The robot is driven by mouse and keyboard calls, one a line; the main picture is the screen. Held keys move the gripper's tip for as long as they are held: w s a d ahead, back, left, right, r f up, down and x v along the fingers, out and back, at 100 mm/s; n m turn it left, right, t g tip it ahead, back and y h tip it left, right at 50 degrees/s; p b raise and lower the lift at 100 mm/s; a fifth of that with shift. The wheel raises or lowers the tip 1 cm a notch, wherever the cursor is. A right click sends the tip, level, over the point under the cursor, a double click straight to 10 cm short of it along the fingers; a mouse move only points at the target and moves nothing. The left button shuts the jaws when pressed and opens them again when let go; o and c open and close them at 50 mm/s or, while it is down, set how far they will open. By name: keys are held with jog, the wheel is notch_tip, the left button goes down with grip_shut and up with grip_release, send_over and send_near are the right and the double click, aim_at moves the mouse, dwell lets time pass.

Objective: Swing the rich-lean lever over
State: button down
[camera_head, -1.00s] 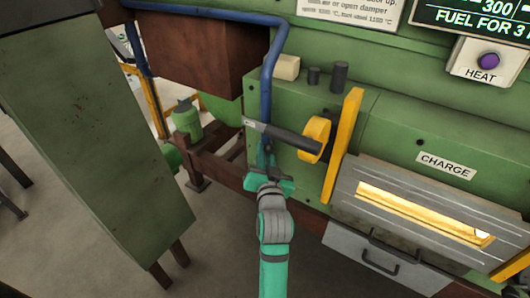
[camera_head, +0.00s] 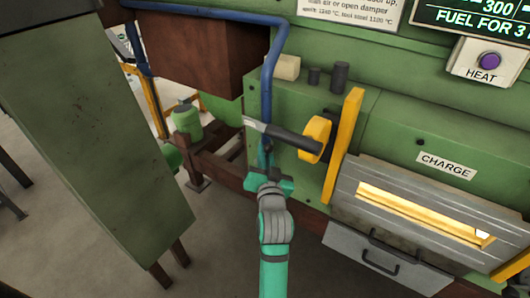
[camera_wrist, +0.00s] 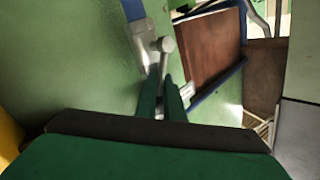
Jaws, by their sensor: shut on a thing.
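The rich-lean lever, a small grey lever with a rounded end (camera_wrist: 167,45), shows in the wrist view beside a silver fitting on the blue pipe (camera_wrist: 132,10). My gripper (camera_wrist: 164,88) is shut on it, with the lever running down between the two dark green fingers. In the head view my gripper (camera_head: 267,162) is low at the foot of the blue pipe (camera_head: 268,85), in front of the green furnace side. The lever is too small and covered to make out clearly there.
A dark bar (camera_head: 285,138) with a silver tip sticks out just above my gripper, beside a yellow disc (camera_head: 317,138) and a yellow plate (camera_head: 343,145). The glowing charge opening (camera_head: 425,215) is at the right. A green cabinet (camera_head: 90,130) stands at the left, with open floor between.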

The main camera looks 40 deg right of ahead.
jog(key=shift+s+d+r, duration=0.15)
jog(key=shift+d+r, duration=0.15)
jog(key=shift+r, duration=0.4)
jog(key=shift+w+r+n+g, duration=0.1)
jog(key=shift+w+n+g, duration=0.1)
jog(key=shift+n+g, duration=0.25)
jog(key=c, duration=1.9)
grip_release()
jog(key=shift+o, duration=0.2)
jog(key=shift+w+a+f, duration=0.15)
jog(key=shift+a+f, duration=0.15)
jog(key=shift+f+y, duration=0.1)
jog(key=shift+y, duration=0.2)
jog(key=f+v, duration=0.1)
jog(key=v, duration=0.9)
jog(key=shift+s+a+r, duration=0.25)
jog(key=shift+s+r, duration=0.15)
jog(key=shift+r, duration=0.1)
